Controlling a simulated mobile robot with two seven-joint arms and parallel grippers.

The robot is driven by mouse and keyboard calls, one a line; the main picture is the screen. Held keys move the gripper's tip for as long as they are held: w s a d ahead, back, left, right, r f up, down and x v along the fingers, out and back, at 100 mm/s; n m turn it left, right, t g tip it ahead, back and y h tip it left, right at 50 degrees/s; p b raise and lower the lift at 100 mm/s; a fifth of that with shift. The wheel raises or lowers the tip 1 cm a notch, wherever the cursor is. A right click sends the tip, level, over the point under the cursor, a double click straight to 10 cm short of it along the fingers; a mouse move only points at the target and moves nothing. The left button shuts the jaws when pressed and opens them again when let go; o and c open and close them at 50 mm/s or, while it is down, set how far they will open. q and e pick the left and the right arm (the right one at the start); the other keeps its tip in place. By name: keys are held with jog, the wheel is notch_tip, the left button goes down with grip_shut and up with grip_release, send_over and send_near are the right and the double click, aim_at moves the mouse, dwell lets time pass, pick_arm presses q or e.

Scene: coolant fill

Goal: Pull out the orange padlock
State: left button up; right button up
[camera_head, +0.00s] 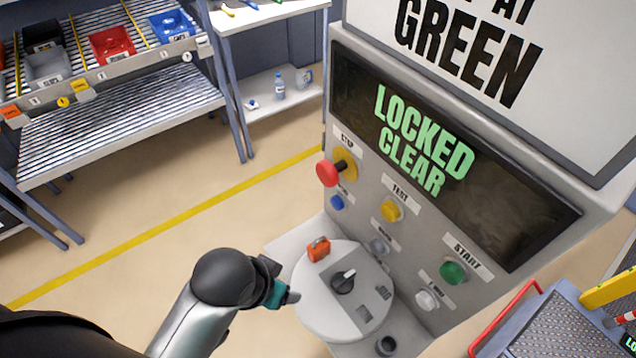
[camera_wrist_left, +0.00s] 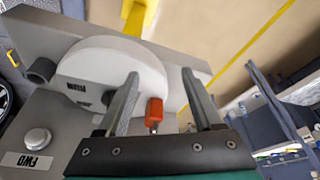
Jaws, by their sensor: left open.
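The orange padlock (camera_head: 318,249) sits near the back left edge of the round white disc (camera_head: 315,292) on the machine's ledge. It also shows in the left wrist view (camera_wrist_left: 154,110), lying between the lines of my two fingers, with a small metal part at its lower end. My left gripper (camera_head: 288,297) is left of the disc, a little nearer than the padlock. In the left wrist view my left gripper (camera_wrist_left: 160,75) is open, with nothing clasped between its fingers. Whether a finger touches the padlock, I cannot tell. My right gripper is out of view.
A black rotary knob (camera_head: 343,282) stands on the disc. The grey control panel behind has a red stop button (camera_head: 327,173), a yellow button (camera_head: 391,210) and a green start button (camera_head: 453,272). Its display (camera_head: 420,145) reads "LOCKED CLEAR". Open floor lies to the left.

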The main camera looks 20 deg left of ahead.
pick_arm(q)
jog(key=w+d+r+m+g+h, duration=0.1)
jog(key=w+d+r+m+h, duration=0.25)
jog(key=w+d+r, duration=0.65)
jog(key=m+g+y+p, duration=0.1)
jog(key=m+g+y, duration=0.15)
jog(key=y, duration=0.25)
send_near(318, 244)
jog(key=shift+n+h, duration=0.25)
jog(key=shift+n, duration=0.15)
notch_tip(318, 244, down, 10)
jog(key=shift+a+f+b, duration=0.1)
jog(key=shift+b, duration=0.7)
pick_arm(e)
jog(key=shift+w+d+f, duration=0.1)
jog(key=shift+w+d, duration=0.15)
pick_arm(q)
grip_shut()
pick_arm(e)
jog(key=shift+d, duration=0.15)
